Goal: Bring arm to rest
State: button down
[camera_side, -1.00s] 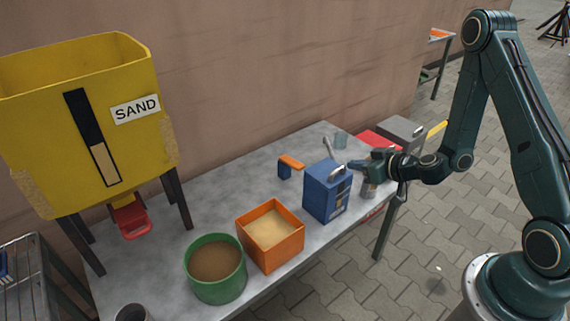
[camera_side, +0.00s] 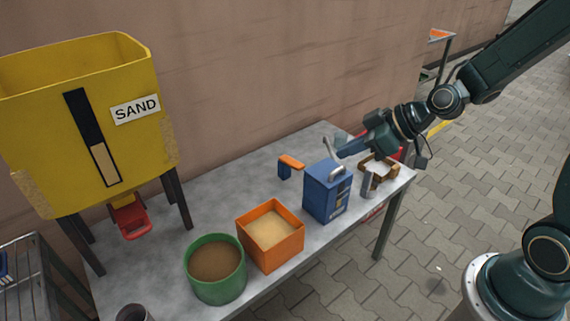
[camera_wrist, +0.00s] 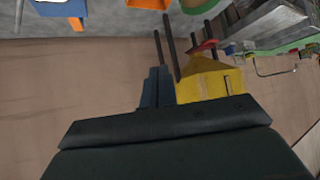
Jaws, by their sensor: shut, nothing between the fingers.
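My gripper (camera_side: 342,152) is shut and empty. In the side view it hangs in the air over the right part of the table, its fingers pointing left, seen above and behind the blue box (camera_side: 327,191) with a metal handle. In the wrist view my narrow blue fingers (camera_wrist: 157,78) lie close together, with bare wall behind them. My arm reaches in from the upper right and touches nothing that I can see.
The grey table (camera_side: 225,188) holds a green tub (camera_side: 216,291), an orange bin (camera_side: 272,255), an orange-and-blue piece (camera_side: 290,163), a brown tray (camera_side: 384,165) and a grey cylinder (camera_side: 368,187). A yellow SAND hopper (camera_side: 45,130) stands left. The wall (camera_side: 250,80) runs behind.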

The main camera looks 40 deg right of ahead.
jog(key=s+d+r+m+g+h, duration=0.1)
jog(key=s+r, duration=0.4)
jog(key=s, duration=0.5)
jog(key=s+d+r+m+g+h, duration=0.1)
jog(key=s+r+m+h, duration=0.3)
jog(key=s, duration=0.6)
notch_tip(320, 180, up, 2)
jog(key=shift+d+r+m+g, duration=0.2)
jog(key=shift+d+m+g, duration=0.25)
jog(key=shift+d, duration=0.35)
